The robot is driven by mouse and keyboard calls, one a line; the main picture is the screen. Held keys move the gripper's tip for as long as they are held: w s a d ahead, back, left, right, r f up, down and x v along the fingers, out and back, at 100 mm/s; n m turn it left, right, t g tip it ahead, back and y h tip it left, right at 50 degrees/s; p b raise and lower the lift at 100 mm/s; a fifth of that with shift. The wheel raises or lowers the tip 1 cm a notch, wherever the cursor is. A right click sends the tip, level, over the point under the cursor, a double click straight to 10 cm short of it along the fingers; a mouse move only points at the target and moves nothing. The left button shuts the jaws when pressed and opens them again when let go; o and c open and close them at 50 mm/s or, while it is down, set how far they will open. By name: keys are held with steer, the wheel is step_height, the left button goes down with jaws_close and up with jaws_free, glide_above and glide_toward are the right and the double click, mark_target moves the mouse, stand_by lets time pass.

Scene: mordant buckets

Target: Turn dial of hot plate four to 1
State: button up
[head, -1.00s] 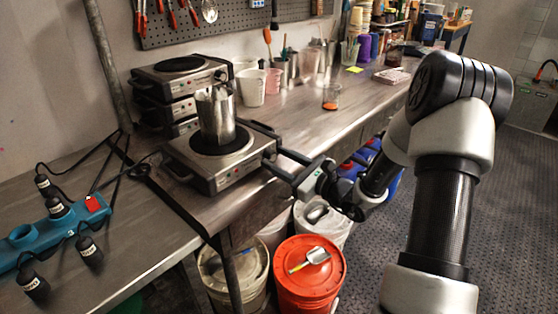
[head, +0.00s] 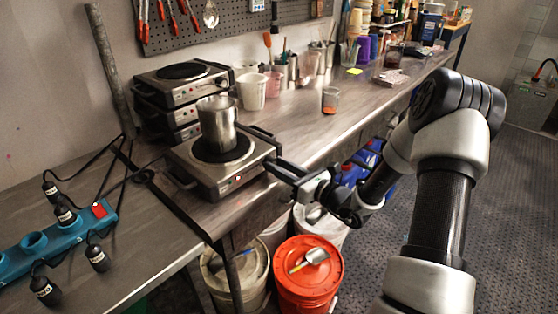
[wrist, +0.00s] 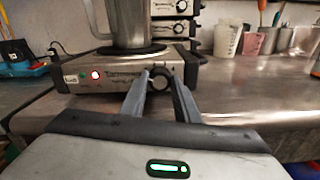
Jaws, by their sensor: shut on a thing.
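The hot plate (head: 205,180) is a low metal box with a black round top, at the bench's front edge. A metal pitcher (head: 217,125) stands upright on it. The dark round dial (wrist: 160,77) is at the right of this front. My gripper (wrist: 160,83) is shut on the dial, one finger on each side. The dial's numbers cannot be read. In the head view my gripper (head: 272,166) hides the dial.
Stacked hot plates (head: 182,90) stand behind. A blue power strip (head: 55,240) with black plugs lies left, its cables running across the bench. White and pink cups stand at the back. An orange-lidded bucket (head: 307,270) is on the floor below. The bench right of the hot plate is mostly clear.

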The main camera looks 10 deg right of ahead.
steer(key=shift+m+p, duration=1.05)
steer(key=shift+m, duration=0.25)
steer(key=o, duration=1)
steer(key=shift+o, duration=0.2)
steer(key=shift+d, duration=0.1)
steer(key=p+v, duration=0.1)
steer(key=v, duration=1.6)
steer(key=shift+s, duration=0.15)
